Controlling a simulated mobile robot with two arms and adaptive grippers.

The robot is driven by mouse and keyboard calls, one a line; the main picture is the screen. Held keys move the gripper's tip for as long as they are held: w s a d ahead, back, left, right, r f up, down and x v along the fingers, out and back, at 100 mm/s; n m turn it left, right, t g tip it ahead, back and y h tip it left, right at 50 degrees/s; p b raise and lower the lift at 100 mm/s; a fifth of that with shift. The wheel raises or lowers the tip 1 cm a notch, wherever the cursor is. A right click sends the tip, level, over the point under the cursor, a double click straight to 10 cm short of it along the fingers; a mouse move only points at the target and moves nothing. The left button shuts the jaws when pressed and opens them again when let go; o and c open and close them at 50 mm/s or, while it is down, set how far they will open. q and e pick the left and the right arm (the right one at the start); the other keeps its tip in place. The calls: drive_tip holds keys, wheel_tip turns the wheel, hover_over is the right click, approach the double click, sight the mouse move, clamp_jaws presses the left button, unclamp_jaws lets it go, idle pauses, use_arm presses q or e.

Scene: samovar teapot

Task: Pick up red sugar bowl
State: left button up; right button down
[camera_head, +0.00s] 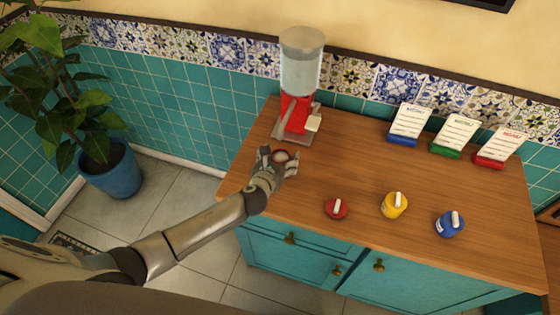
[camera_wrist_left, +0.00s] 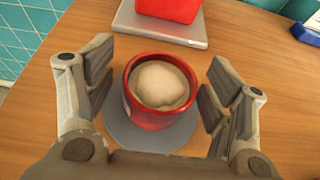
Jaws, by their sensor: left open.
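The red sugar bowl (camera_wrist_left: 160,90) is open-topped, with a pale mound inside. It stands upright on a round grey plate (camera_wrist_left: 123,130) in the left wrist view. In the head view its red rim (camera_head: 281,155) shows among my left gripper's fingers, with the rest hidden. My left gripper (camera_head: 279,163) is open. In the left wrist view its fingers (camera_wrist_left: 156,88) stand on either side of the bowl, with gaps on both sides. A flat red lid-like piece with a white handle (camera_head: 336,209) lies nearer the counter's front. My right gripper is not in view.
A dispenser with a clear tank and red body (camera_head: 297,112) stands just behind the bowl. A yellow pot (camera_head: 394,207) and a blue pot (camera_head: 450,226) stand to the right. Three cards on stands (camera_head: 454,134) are at the back. The wooden counter (camera_head: 350,165) between is clear.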

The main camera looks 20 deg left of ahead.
use_arm(q)
drive_tip(key=c, duration=1.2)
